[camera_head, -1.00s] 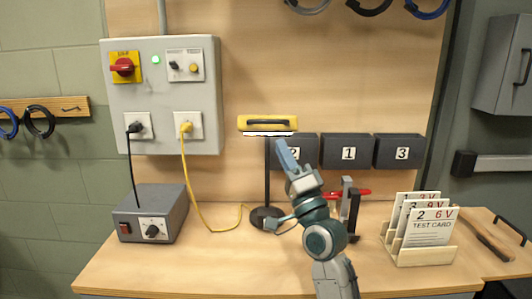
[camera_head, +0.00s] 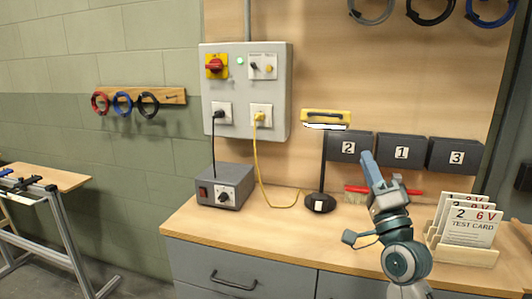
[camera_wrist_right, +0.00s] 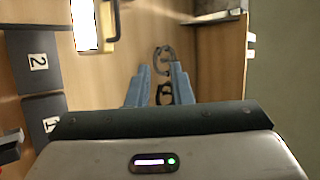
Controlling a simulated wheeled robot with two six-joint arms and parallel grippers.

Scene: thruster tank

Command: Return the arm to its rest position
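My right arm rises from the bottom right of the head view, in front of the workbench. My left arm and left gripper are not in view.
A control box (camera_head: 246,92) hangs behind. A metal-framed table (camera_head: 62,180) stands left, with open floor between.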

